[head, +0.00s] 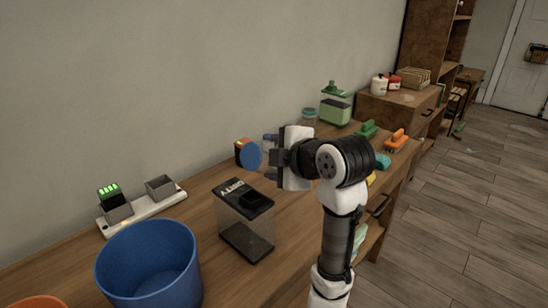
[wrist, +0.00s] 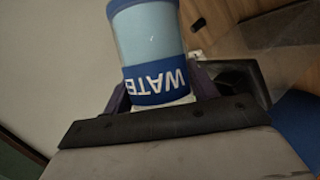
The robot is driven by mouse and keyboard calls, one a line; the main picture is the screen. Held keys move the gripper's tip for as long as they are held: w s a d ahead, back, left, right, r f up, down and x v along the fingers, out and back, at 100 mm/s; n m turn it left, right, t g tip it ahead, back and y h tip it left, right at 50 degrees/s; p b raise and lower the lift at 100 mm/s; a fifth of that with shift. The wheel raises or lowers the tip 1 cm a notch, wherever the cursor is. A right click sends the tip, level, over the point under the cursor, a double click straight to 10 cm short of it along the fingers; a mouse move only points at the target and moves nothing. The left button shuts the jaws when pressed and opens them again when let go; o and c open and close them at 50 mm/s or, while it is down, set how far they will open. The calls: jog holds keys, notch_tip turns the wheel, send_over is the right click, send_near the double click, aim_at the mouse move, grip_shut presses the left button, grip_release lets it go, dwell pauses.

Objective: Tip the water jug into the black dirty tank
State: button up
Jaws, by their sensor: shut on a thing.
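The water jug is in my gripper (head: 270,157). In the head view only its round blue end (head: 251,156) shows clearly, facing left, so the jug lies about level; my gripper hides the rest. In the wrist view the jug (wrist: 148,42) is pale blue with a dark blue WATER band between my fingers (wrist: 160,95). The dirty tank (head: 231,227) is a clear box with a black lid marked DIRTY, standing on the bench. The lid has a darker square opening. The jug is above and behind the lid, apart from it. I see no water flowing.
A blue bucket (head: 150,268) stands left of the tank at the front. A white charging strip (head: 142,208) lies along the wall. A green-topped tank (head: 335,106), a green brush (head: 367,129) and an orange brush (head: 397,139) are farther along the bench.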

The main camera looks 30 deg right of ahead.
jog(key=shift+w+d+f+n+t+h+b, duration=0.15)
jog(key=shift+n+h+b, duration=0.25)
jog(key=shift+b, duration=0.75)
jog(key=shift+s+d+f+n+t+h+b, duration=0.1)
jog(key=shift+d+f+n+t+h+b, duration=0.3)
jog(key=shift+b, duration=0.75)
dwell(0.6)
jog(key=shift+a+r, duration=0.25)
jog(key=shift+f+n+h+b, duration=0.3)
jog(key=shift+n+b, duration=0.3)
jog(key=shift+b, duration=0.65)
jog(key=shift+r+n+t+b, duration=0.3)
jog(key=shift+n+t+b, duration=0.2)
jog(key=shift+b, duration=0.15)
dwell(1.0)
jog(key=shift+r+h, duration=0.25)
jog(key=shift+h, duration=0.05)
jog(key=shift+r+n+b, duration=0.1)
jog(key=shift+n+b, duration=0.2)
jog(key=shift+b, duration=0.05)
jog(key=shift+w+r, duration=0.1)
dwell(0.4)
